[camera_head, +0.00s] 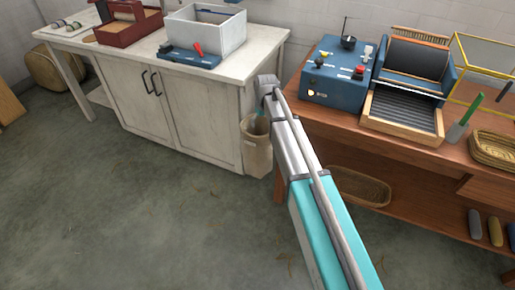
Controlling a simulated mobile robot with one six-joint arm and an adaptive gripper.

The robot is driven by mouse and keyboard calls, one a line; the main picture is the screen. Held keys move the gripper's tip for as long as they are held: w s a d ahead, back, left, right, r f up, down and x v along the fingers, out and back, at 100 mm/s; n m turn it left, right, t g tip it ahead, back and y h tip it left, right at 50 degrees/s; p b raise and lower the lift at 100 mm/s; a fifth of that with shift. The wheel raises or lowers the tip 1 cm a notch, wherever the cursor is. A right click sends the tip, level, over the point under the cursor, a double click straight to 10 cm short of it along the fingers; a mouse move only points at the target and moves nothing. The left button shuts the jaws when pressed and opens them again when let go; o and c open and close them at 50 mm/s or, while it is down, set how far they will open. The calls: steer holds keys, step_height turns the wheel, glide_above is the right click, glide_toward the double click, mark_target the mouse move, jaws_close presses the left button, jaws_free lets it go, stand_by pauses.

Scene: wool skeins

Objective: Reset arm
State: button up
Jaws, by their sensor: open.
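My arm, teal and grey, reaches from the bottom right up to the middle of the view. Its far grey joint is in front of the gap between the white cabinet and the wooden bench. I cannot make out my gripper or its fingers. They seem to be hidden behind the arm, so I cannot see whether anything is held.
A white cabinet (150,115) bears a white box (205,32), a blue control panel (190,57) and a red-brown wooden device (128,25). A tan bin (257,155) stands beside it. A wooden bench (420,160) bears blue machines (335,72) and baskets (495,150).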

steer(key=shift+s, duration=0.15)
steer(key=s+d+m+g, duration=0.1)
steer(key=s+d+m, duration=0.5)
steer(key=s+d, duration=1.8)
step_height(320, 180, up, 17)
steer(key=s+a+p, duration=0.2)
steer(key=p, duration=1.5)
steer(key=shift+r+h, duration=0.2)
steer(key=shift+h, duration=0.1)
